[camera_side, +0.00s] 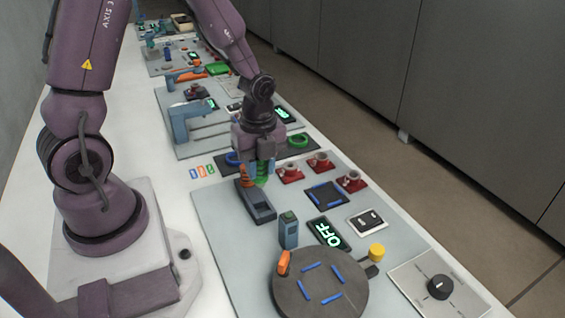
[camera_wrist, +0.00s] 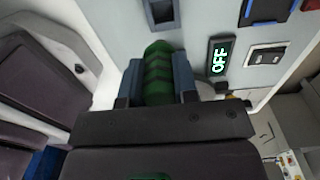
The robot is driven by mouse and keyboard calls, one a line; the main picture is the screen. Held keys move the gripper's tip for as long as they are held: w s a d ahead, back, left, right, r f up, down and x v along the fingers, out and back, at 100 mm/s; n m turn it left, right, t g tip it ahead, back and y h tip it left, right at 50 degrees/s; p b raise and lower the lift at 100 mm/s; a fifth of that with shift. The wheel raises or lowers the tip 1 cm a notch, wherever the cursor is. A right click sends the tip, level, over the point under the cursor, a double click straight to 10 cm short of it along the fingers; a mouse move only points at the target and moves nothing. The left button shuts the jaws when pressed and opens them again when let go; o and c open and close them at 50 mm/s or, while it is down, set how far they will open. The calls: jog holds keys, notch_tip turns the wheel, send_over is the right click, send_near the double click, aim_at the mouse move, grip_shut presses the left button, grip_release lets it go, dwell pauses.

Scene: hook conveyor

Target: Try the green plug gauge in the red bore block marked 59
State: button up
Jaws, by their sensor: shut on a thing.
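My gripper (camera_side: 262,172) is shut on the green plug gauge (camera_side: 261,181), holding it beside an orange gauge (camera_side: 246,178) at the dark stand (camera_side: 258,206). In the wrist view the ribbed green gauge (camera_wrist: 158,72) sits between the two blue-grey fingers of my gripper (camera_wrist: 158,85). I cannot tell whether its lower end is clear of the stand. Three red bore blocks stand to the right of my gripper: a near-left one (camera_side: 290,175), a back one (camera_side: 319,162) and a right one (camera_side: 351,181). Their numbers are too small to read.
A dark turntable (camera_side: 345,300) with blue bars and an orange piece is at the front. A blue-grey post (camera_side: 288,232), an OFF display (camera_side: 328,234), a dark blue-edged pad (camera_side: 324,195) and a yellow button (camera_side: 377,251) stand nearby.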

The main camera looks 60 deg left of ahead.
jog(key=w+m, duration=0.1)
jog(key=w, duration=2.4)
jog(key=shift+f, duration=2.65)
jog(key=shift+f, duration=1.1)
jog(key=shift+r, duration=3)
